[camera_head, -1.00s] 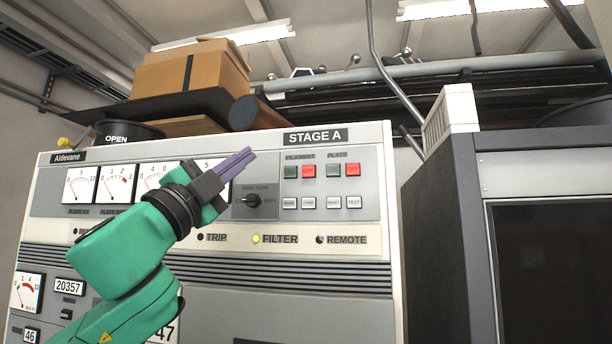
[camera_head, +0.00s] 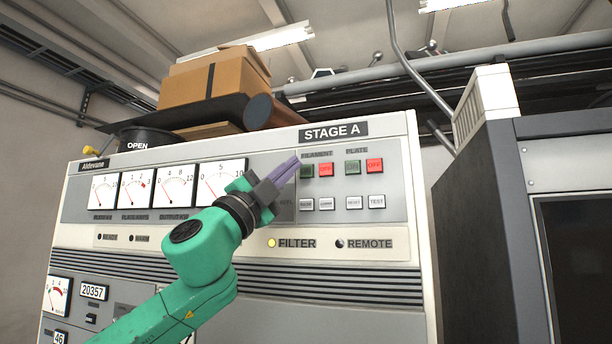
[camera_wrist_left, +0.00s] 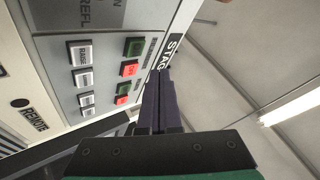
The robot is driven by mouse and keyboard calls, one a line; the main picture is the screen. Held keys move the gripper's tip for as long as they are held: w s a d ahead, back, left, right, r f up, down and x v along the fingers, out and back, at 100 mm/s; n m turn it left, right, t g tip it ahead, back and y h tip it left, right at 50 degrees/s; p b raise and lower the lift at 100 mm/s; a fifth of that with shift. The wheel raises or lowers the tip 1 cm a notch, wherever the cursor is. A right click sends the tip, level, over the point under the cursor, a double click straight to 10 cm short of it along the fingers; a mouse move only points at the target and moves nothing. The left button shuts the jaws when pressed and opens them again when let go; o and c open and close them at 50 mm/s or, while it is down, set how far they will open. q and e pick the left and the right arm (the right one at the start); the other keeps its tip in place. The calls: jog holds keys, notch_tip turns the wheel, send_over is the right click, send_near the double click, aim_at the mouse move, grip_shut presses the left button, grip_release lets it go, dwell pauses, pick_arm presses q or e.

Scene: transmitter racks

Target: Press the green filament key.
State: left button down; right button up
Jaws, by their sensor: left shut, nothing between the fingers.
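The green filament key (camera_head: 307,171) is on the grey panel under the FILAMENT label, left of the red filament key (camera_head: 326,170). In the left wrist view the green filament key (camera_wrist_left: 133,46) is the top one in the row of coloured keys. My left gripper (camera_head: 294,163) is shut and empty, its purple fingers pointing up and right. In the head view the tips lie just up and left of the green key. In the left wrist view the fingers (camera_wrist_left: 161,80) appear to the right of the keys. I cannot tell the remaining gap. My right gripper is not in view.
The green plate key (camera_head: 352,167) and red plate key (camera_head: 374,165) sit to the right. White keys (camera_head: 353,202) are below. The STAGE A label (camera_head: 333,132) is above. A dark cabinet (camera_head: 480,220) stands at the right. A cardboard box (camera_head: 213,80) lies above the rack.

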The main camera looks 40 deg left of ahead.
aim_at(306, 171)
pick_arm(q)
jog(key=w, duration=0.1)
jog(key=w+b, duration=0.1)
jog(key=w, duration=0.1)
jog(key=shift+a, duration=0.4)
jog(key=shift+s, duration=0.1)
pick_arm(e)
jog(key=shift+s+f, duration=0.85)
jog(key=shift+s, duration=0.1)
pick_arm(q)
jog(key=shift+s, duration=0.15)
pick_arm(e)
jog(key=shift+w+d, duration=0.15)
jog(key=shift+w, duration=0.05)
pick_arm(q)
jog(key=shift+w+a+b, duration=0.1)
jog(key=shift+w+b, duration=0.25)
jog(key=shift+w, duration=0.15)
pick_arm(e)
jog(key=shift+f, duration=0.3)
